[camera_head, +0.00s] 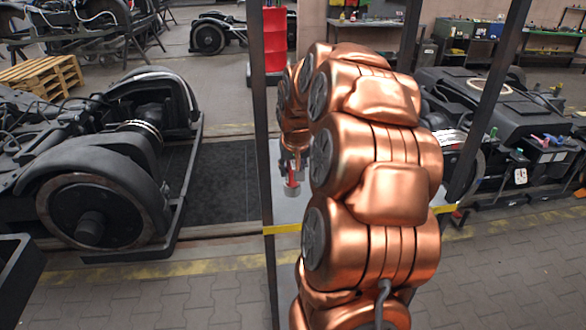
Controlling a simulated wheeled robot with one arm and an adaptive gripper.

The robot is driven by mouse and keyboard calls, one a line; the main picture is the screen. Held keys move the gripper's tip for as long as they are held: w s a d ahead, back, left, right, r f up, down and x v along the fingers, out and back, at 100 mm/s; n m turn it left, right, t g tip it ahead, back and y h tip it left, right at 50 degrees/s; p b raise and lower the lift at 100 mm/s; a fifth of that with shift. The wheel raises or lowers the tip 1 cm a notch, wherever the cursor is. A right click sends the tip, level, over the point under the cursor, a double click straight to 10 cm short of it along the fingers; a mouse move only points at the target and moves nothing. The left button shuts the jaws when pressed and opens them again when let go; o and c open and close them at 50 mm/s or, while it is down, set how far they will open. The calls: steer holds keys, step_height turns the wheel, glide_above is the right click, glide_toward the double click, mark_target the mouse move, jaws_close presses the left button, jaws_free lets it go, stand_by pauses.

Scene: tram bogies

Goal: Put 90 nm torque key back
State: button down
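My copper-coloured arm fills the middle of the view and hides much behind it. My gripper (290,178) points down at the arm's left side, above a pale grey surface (284,213) between dark posts. A small red part (293,179) and a short grey cylindrical end (292,191) show at the fingers. They are too small to tell whether they are a tool in the grip or something behind it. I cannot make out the fingers well enough to say if they are open or shut. I cannot identify the 90 nm torque key.
A dark post (262,130) with yellow tape stands left of my gripper, another post (490,100) right. A black bogie (110,165) stands left, another (490,110) right. A red cabinet (275,45) and workbenches are behind. The paved floor in front is clear.

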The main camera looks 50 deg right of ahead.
steer(key=shift+w+d+f+p, duration=0.1)
steer(key=shift+w+d+p, duration=0.35)
steer(key=shift+w+d, duration=0.9)
steer(key=shift+f+p, duration=0.7)
steer(key=shift+f, duration=1.15)
steer(key=c, duration=0.7)
jaws_free()
steer(key=shift+f, duration=0.1)
steer(key=shift+o, duration=0.2)
steer(key=b+v, duration=0.3)
steer(key=v, duration=0.9)
steer(key=shift+s, duration=0.15)
